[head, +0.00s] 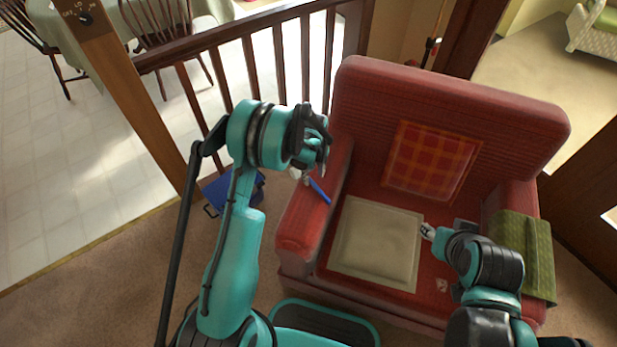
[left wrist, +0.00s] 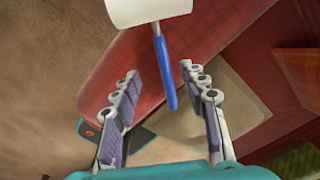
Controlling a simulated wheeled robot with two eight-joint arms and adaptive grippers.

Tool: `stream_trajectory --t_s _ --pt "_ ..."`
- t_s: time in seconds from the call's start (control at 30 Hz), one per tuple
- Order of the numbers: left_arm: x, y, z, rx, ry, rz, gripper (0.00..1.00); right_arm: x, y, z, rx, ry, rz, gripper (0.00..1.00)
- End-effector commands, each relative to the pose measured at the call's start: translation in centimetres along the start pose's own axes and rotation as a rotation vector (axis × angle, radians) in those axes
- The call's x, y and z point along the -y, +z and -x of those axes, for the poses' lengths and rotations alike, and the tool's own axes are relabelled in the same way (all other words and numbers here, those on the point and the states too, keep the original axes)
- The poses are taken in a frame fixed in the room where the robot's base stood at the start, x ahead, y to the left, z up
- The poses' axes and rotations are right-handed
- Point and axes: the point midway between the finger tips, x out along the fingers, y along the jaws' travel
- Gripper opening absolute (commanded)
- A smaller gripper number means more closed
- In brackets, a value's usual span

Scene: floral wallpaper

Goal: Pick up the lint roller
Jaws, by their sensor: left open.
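The lint roller has a blue handle (head: 319,190) and a white roller head. It lies on the left armrest of the red armchair, partly hidden behind my left gripper (head: 318,150) in the head view. In the left wrist view the white head (left wrist: 148,10) is at the top edge, cut off, and the blue handle (left wrist: 165,72) points down between the fingers. My left gripper (left wrist: 158,74) is open, with nothing held, and appears above the handle. My right gripper (head: 428,231) is over the right part of the seat; its jaws are too small to judge.
The red armchair (head: 350,90) holds a beige cushion (head: 375,243), a plaid pillow (head: 430,160) and a green cloth (head: 530,250) over its right arm. A wooden railing (head: 240,38) stands behind on the left. A blue object (head: 225,192) is on the floor beside the chair.

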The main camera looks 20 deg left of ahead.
Motion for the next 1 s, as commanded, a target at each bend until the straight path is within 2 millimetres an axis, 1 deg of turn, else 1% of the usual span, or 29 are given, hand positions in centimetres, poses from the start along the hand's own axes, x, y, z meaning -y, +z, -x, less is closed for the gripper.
stream_trajectory --t_s 0.2,0.3,0.37,0.53,0.57,0.6,0.67,0.7,0.73,1.0 --pt "0.6 0.8 -3.4 0.0 0.0 0.001 0.44 0.0 1.3 -1.8 0.0 0.0 0.0 0.4" --pt "0.6 0.7 -4.6 0.0 -0.001 0.001 0.44 0.0 1.6 -2.2 0.0 0.0 0.0 0.4" --pt "0.5 0.7 -4.8 0.0 -0.001 0.001 0.44 0.0 1.6 -2.2 0.0 0.0 0.0 0.4" --pt "0.5 0.7 -4.7 0.0 -0.001 0.002 0.44 0.0 1.5 -2.1 0.0 0.0 0.0 0.4" --pt "0.5 0.7 -4.7 0.0 -0.001 0.002 0.41 0.0 1.5 -2.1 0.0 0.0 0.0 0.4" --pt "0.5 0.7 -4.7 0.0 -0.001 0.002 0.3 0.0 1.5 -2.1 0.0 0.0 0.0 0.4" --pt "0.5 0.7 -4.7 0.0 -0.001 0.002 0.15 0.0 1.5 -2.1 0.0 0.0 0.0 0.4" --pt "0.5 0.7 -4.7 0.0 -0.001 0.002 0.04 0.0 1.5 -2.1 0.0 0.0 0.0 0.4" --pt "0.5 0.7 -4.7 0.0 -0.001 0.002 0.0 0.0 1.5 -2.1 0.0 0.0 0.0 0.4" --pt "0.5 0.7 -4.6 0.001 -0.001 0.002 0.0 0.0 1.5 -2.1 0.0 0.0 0.0 0.4"
